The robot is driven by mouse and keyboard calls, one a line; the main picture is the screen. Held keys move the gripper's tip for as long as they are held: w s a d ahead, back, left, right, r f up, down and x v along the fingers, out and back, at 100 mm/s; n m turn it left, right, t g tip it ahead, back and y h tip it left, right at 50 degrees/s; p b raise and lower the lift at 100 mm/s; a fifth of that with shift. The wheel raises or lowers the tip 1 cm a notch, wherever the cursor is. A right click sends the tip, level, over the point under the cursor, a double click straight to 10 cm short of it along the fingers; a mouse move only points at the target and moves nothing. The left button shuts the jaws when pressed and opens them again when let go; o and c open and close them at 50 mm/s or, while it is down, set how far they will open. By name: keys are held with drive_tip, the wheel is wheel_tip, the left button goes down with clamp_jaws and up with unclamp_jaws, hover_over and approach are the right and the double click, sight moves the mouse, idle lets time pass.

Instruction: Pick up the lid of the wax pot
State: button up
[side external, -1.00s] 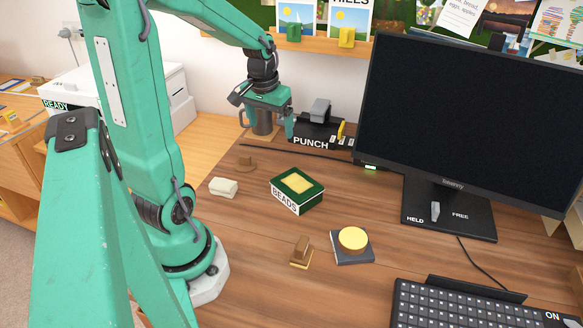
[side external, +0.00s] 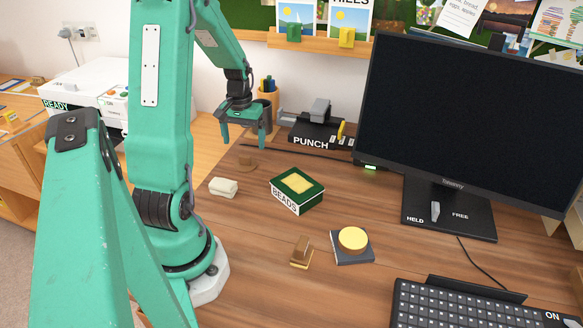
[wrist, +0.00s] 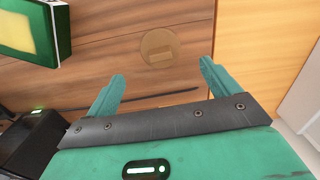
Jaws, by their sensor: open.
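A small round brown disc with a raised bar on top lies flat on the desk, and it looks like the lid (side external: 246,162). It also shows in the wrist view (wrist: 158,42), just beyond my fingertips and between their lines. A round yellow-topped thing (side external: 353,239) sits on a dark square base near the desk's middle; it may be the wax pot, but I cannot be sure. My gripper (side external: 244,140) is open and empty, above and slightly behind the lid.
A green BEADS box (side external: 297,190) stands right of the lid, and a whitish block (side external: 223,187) lies in front of it. A small brown stamp-like piece (side external: 301,253) is nearer. A black PUNCH unit (side external: 316,136) and pen cup (side external: 269,97) stand behind. The monitor (side external: 470,120) fills the right.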

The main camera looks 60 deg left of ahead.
sight(245, 156)
drive_tip(key=shift+f, duration=0.7)
drive_tip(key=shift+f, duration=0.1)
drive_tip(key=shift+s+f, duration=0.1)
drive_tip(key=shift+f, duration=2.4)
drive_tip(key=c, duration=1)
